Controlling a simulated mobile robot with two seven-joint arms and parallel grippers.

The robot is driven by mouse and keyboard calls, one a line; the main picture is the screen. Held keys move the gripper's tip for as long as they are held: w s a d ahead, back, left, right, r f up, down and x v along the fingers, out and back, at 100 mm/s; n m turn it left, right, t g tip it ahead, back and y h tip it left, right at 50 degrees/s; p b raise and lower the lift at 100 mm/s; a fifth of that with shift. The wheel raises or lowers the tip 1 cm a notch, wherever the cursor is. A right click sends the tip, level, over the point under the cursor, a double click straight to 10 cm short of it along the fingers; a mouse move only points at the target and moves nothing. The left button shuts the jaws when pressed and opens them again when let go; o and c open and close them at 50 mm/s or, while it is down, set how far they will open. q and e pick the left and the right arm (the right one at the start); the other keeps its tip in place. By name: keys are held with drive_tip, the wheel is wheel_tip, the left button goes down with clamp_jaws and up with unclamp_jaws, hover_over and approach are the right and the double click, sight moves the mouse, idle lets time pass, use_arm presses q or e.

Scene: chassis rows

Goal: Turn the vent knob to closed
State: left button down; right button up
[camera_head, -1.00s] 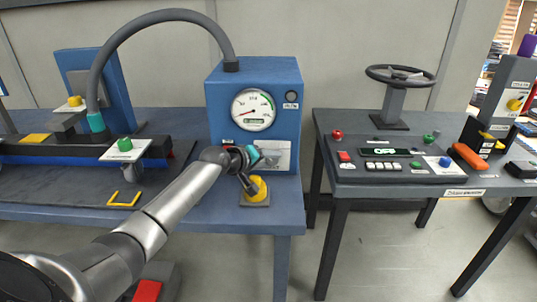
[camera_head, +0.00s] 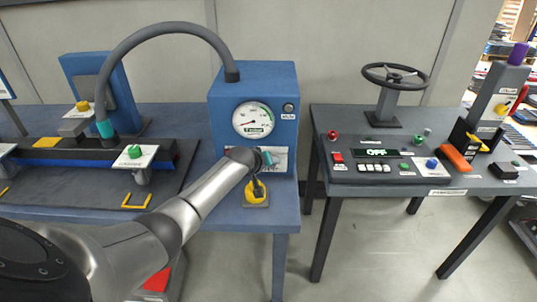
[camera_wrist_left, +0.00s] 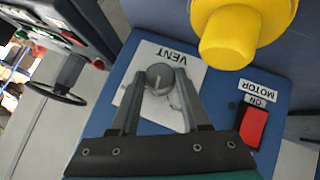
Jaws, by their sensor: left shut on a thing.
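The vent knob (camera_wrist_left: 160,77) is a small round grey knob with a pale pointer line. It sits on a white plate (camera_wrist_left: 193,72) marked VENT, with a curved scale partly hidden by my fingers. My left gripper (camera_wrist_left: 160,88) has one finger on each side of the knob and is shut on it. In the head view my left gripper (camera_head: 264,160) is at the front of the blue gauge box (camera_head: 223,150), below the dial, and hides the knob there. My right gripper is not in view.
A red MOTOR switch (camera_wrist_left: 254,127) is right of the plate. A grey console table (camera_head: 340,180) stands right, across a gap.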

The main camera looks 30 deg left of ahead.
use_arm(q)
drive_tip(key=shift+w+d+r+m+g+y+p, duration=0.1)
drive_tip(key=shift+d+r+m+g+y+p, duration=0.15)
drive_tip(key=shift+m+g+y+p, duration=0.65)
drive_tip(key=shift+f+p, duration=0.15)
drive_tip(key=shift+p, duration=0.25)
drive_tip(key=shift+w+d+f+y, duration=0.1)
drive_tip(key=shift+d+y, duration=0.05)
drive_tip(key=shift+y, duration=0.55)
drive_tip(key=shift+f+m+g+y+b, duration=0.15)
drive_tip(key=shift+m+g+y+b, duration=0.6)
drive_tip(key=shift+b, duration=0.2)
drive_tip(key=shift+d+m+g+y+b, duration=0.15)
drive_tip(key=shift+m+g+y+b, duration=0.25)
drive_tip(key=shift+y+b, duration=0.55)
drive_tip(key=shift+b, duration=0.4)
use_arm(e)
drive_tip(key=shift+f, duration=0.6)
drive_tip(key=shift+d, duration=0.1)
